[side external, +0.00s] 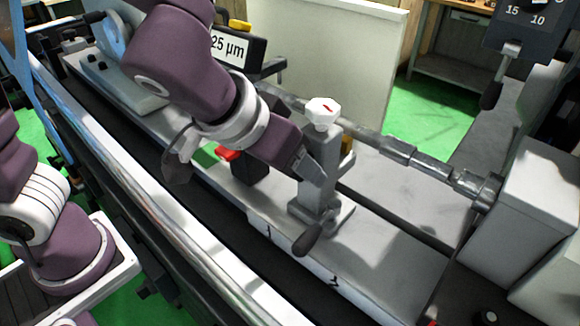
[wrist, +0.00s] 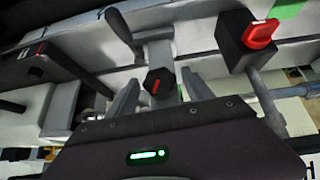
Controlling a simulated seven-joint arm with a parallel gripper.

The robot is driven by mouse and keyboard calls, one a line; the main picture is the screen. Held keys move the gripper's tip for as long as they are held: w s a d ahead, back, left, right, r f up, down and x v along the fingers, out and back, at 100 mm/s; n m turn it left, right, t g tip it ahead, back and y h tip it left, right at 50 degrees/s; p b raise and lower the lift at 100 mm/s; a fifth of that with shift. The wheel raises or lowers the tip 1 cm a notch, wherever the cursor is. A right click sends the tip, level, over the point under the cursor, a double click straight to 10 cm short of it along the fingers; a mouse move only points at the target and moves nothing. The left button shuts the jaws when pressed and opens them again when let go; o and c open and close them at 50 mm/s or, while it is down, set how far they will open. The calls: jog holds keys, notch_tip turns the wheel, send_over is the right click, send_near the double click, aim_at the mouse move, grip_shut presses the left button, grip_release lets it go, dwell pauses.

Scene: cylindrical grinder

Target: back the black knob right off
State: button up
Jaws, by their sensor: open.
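The black knob (wrist: 160,81) is six-sided with a red mark on its face. It shows in the wrist view, in front of a grey bracket. In the side view I cannot make it out; my gripper seems to cover it. My gripper (wrist: 160,92) is open, with one finger on each side of the knob as the wrist view sees it. I cannot tell how deep the fingers reach or whether they touch it. In the side view my gripper (side external: 312,170) is beside the grey post (side external: 323,160), which has a white six-sided knob (side external: 322,112) on top.
A black-handled lever (side external: 308,238) sticks out at the post's foot. A black block with a red lever (wrist: 258,34) stands close by. A long shaft (side external: 400,152) runs behind the post. A "25 µm" box (side external: 232,48) is at the back.

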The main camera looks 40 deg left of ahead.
jog(key=v, duration=0.7)
dwell(1.1)
jog(key=s+a+f+g, duration=0.1)
jog(key=s+a, duration=1)
jog(key=a, duration=0.4)
jog(key=shift+y, duration=0.3)
